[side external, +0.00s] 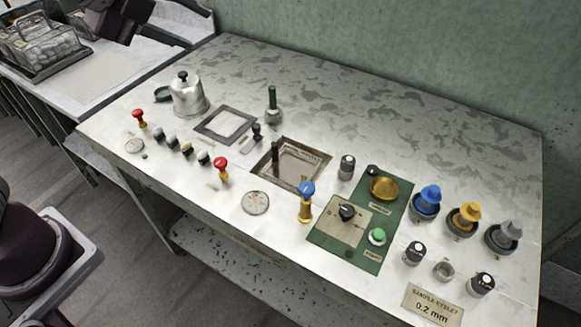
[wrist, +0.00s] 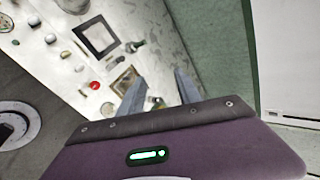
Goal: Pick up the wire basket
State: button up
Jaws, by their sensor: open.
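The wire basket (side external: 42,42) stands at the top left in the side external view, on a dark tray on the side table, and holds several pale rounded pieces. I do not make it out in the wrist view. My gripper (wrist: 158,86) shows two grey fingers spread apart with nothing between them. In the side external view, a dark part of my arm is at the top edge, right of the basket and apart from it. My fingertips are not clear there.
A long worktable (side external: 470,130) fills the middle, with a metal bell-shaped pot (side external: 189,95), coloured knobs, square frames and a green control panel (side external: 375,205). A green wall (side external: 420,50) rises behind it. The side table (side external: 95,80) has a bare patch near the basket.

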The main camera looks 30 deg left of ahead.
aim_at(276, 145)
jog(key=w+d+m+t+h, duration=0.15)
jog(key=w+d+m, duration=0.25)
jog(key=m, duration=0.4)
jog(key=w+d+m+t, duration=0.2)
jog(key=w+d+m, duration=0.15)
jog(key=m, duration=0.45)
jog(key=f, duration=3)
jog(key=shift+w+a, duration=0.15)
jog(key=shift+a, duration=0.05)
jog(key=a+x, duration=0.1)
jog(key=x, duration=0.6)
jog(key=shift+w+f, duration=0.2)
jog(key=shift+f, duration=0.15)
jog(key=shift+d, duration=0.1)
grip_shut()
